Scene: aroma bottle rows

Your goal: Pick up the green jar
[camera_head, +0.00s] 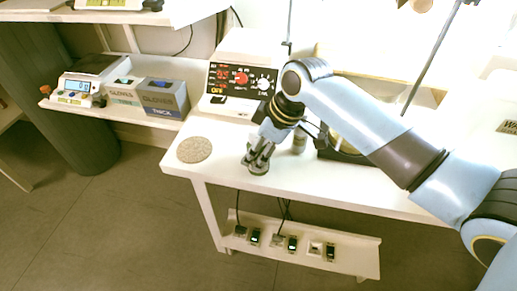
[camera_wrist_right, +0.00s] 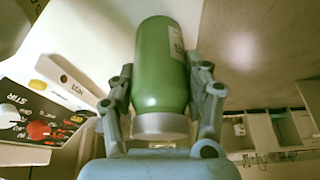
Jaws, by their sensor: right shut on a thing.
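The green jar (camera_wrist_right: 160,70) has a pale grey cap and a white label, and it fills the middle of the right wrist view. My right gripper (camera_wrist_right: 163,95) is shut on it, with one finger on each side. In the head view my right gripper (camera_head: 259,155) is over the front edge area of the white table. The jar there (camera_head: 258,168) shows only as a small greenish part between and below the fingers. I cannot tell whether its base touches the table. My left gripper is not in view.
A round cork mat (camera_head: 194,149) lies on the white table (camera_head: 315,181), left of the gripper. A control box with dials (camera_head: 240,80) stands behind. A small grey container (camera_head: 299,140) stands right of the gripper. Glove boxes (camera_head: 162,97) and a scale (camera_head: 78,88) sit on the left shelf.

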